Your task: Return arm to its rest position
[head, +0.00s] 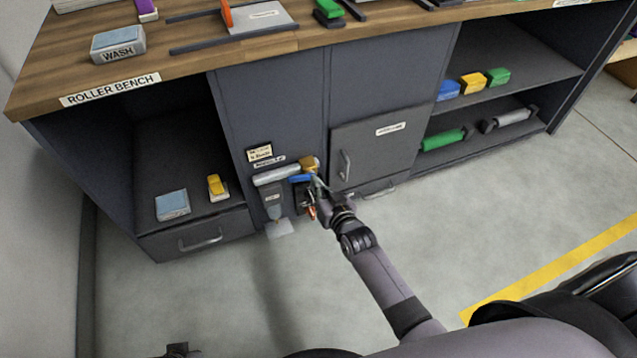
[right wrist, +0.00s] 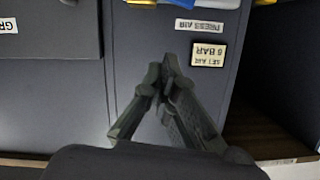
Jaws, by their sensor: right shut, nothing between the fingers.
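My right arm reaches up from the bottom of the head view to the front of the roller bench (head: 180,65). Its gripper (head: 318,184) is at the air fittings on the cabinet front, just below a yellow part (head: 310,163) and right of a blue lever (head: 300,178). I cannot tell whether it touches them. In the right wrist view the two fingers (right wrist: 165,75) come together with nothing between them. Behind them is the dark panel with upside-down labels, PRESS AIR (right wrist: 208,26) and SET AIR 6 BAR (right wrist: 208,54).
A silver cylinder (head: 276,175) and a grey regulator (head: 272,200) are left of the gripper. A closed door (head: 378,150) is to its right. Open shelves at both sides hold blocks and rollers, including a green roller (head: 443,140). The floor (head: 480,215) in front is clear.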

